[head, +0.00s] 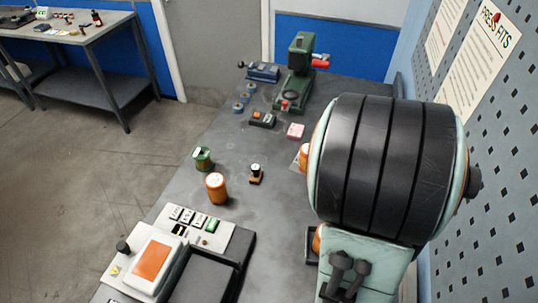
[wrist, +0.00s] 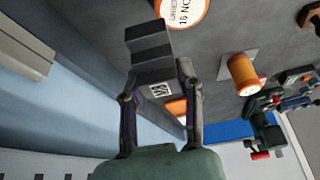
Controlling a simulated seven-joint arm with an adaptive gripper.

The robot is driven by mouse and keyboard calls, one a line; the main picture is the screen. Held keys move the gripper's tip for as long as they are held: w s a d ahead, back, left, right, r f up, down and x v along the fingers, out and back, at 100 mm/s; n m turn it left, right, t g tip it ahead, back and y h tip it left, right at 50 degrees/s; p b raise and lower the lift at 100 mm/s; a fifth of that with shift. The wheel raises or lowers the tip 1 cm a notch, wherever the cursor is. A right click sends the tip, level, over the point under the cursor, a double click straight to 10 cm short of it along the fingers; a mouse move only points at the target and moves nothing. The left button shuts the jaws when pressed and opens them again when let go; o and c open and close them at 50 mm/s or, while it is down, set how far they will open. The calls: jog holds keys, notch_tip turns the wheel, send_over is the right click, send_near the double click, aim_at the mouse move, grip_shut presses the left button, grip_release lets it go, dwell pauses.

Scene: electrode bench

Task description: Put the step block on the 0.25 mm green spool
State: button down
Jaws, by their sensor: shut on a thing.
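In the wrist view my gripper (wrist: 156,80) is shut on the dark grey step block (wrist: 150,48), with one finger on each side. The block's stepped end points away from the palm, and a small white printed label shows near the fingers. In the head view my arm hides the gripper and block. A spool wound in green (head: 203,158) stands on the bench at the left edge. Its size marking cannot be read there. In the wrist view a round-labelled orange spool (wrist: 184,10) lies just beyond the block, cut by the top edge.
An orange spool (head: 216,188) stands near the green-wound one, and a small dark spool (head: 256,170) sits on a brown base. A green press (head: 297,75) stands at the back. A white device with an orange panel (head: 152,258) is in front.

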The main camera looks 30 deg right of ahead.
jog(key=shift+s+a+f, duration=0.1)
jog(key=shift+s+a, duration=0.1)
jog(key=shift+d, duration=0.1)
jog(key=w+a+r+n+t+y, duration=0.1)
jog(key=w+a+r+n, duration=0.15)
jog(key=w, duration=0.65)
jog(key=w+a+r+n+y, duration=0.1)
jog(key=w+a+r+n, duration=0.15)
jog(key=w, duration=0.65)
jog(key=w+a+r+n+y, duration=0.2)
jog(key=w+a+n, duration=0.3)
jog(key=w+a, duration=0.95)
send_near(200, 150)
jog(key=shift+w+a+f+t, duration=0.15)
jog(key=shift+w+f+t, duration=0.25)
jog(key=shift+w+f, duration=1.05)
jog(key=shift+w, duration=0.2)
jog(key=shift+f, duration=1.45)
jog(key=shift+f, duration=0.15)
